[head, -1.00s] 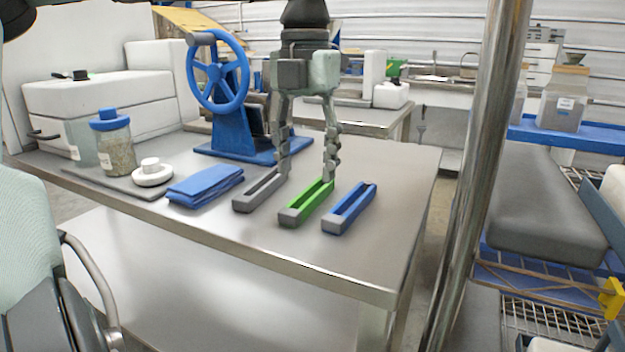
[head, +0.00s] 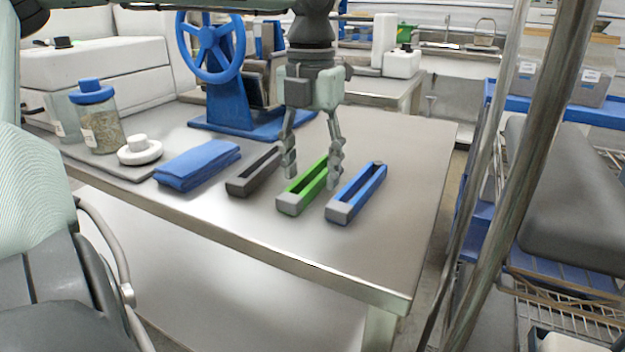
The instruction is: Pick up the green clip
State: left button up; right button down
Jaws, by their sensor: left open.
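The green clip (head: 308,186) is a long narrow bar with a grey near end. It lies on the steel table (head: 390,258) between a dark grey clip (head: 252,174) on its left and a blue clip (head: 356,193) on its right. My left gripper (head: 311,180) points down over the green clip with its fingers spread, one on each side of it. The left finger hides part of the gap to the grey clip. Nothing is held. I cannot tell whether the fingertips touch the table. My right gripper is not visible.
A folded blue cloth (head: 197,163), a white round-lidded item (head: 139,150) and a blue-lidded jar (head: 97,120) stand to the left. A blue handwheel device (head: 225,105) is behind. The table is clear right of the blue clip.

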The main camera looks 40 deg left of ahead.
pick_arm(q)
jog(key=shift+f, duration=0.3)
jog(key=c, duration=1.2)
jog(key=shift+r, duration=0.15)
notch_tip(320, 180, up, 4)
jog(key=shift+r, duration=0.15)
jog(key=a+r, duration=0.6)
jog(key=a, duration=0.5)
jog(key=shift+w+a+r, duration=0.25)
jog(key=shift+a, duration=0.1)
